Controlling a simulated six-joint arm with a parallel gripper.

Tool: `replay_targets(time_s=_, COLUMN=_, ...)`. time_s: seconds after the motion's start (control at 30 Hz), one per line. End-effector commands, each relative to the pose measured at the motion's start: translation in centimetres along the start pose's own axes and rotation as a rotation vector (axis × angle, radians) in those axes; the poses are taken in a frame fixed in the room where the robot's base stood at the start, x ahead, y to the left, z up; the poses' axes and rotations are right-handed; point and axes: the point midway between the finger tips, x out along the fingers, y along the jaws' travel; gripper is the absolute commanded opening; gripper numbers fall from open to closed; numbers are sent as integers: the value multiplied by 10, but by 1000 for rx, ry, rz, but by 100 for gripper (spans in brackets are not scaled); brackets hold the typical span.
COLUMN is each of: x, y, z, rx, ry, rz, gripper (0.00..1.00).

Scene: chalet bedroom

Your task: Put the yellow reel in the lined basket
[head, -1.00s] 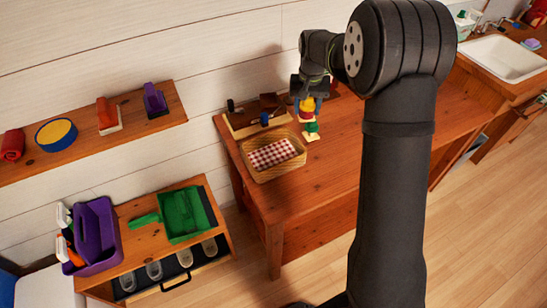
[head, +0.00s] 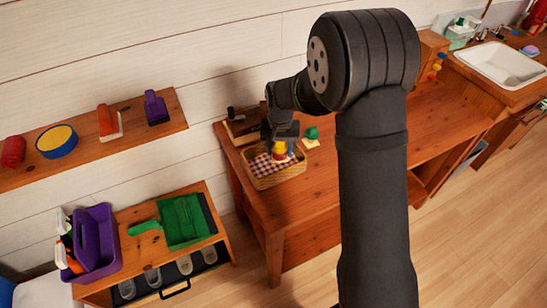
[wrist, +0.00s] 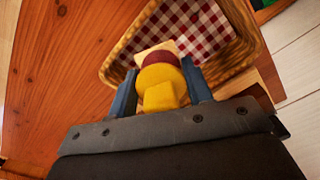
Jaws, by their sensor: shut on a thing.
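The yellow reel (wrist: 160,82) is between the fingers of my gripper (wrist: 160,92) in the wrist view, with a dark red band and a pale end beyond the yellow part. My gripper is shut on it. In the head view, my gripper (head: 281,148) holds the reel (head: 279,150) over the lined basket (head: 262,183). The wicker basket has a red and white checked lining, which also shows in the wrist view beyond the reel (wrist: 205,22). I cannot tell whether the reel touches the lining.
The basket stands on a wooden bench (head: 330,190). A green object on a pale base (head: 312,136) stands just right of it, and a wooden rack lies behind, partly hidden by my arm. The bench is clear in front of the basket.

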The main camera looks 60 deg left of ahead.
Motion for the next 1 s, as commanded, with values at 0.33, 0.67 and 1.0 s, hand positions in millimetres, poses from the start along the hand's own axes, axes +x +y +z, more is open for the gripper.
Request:
replay_targets(time_s=0.33, x=23, y=-20, z=-4, rx=1, ry=-3, rz=1, gripper=23)
replay_targets(time_s=0.67, x=52, y=-20, z=-5, rx=0, ry=0, rz=0, gripper=23)
replay_targets(time_s=1.0, x=55, y=-20, z=-5, rx=0, ry=0, rz=0, gripper=64)
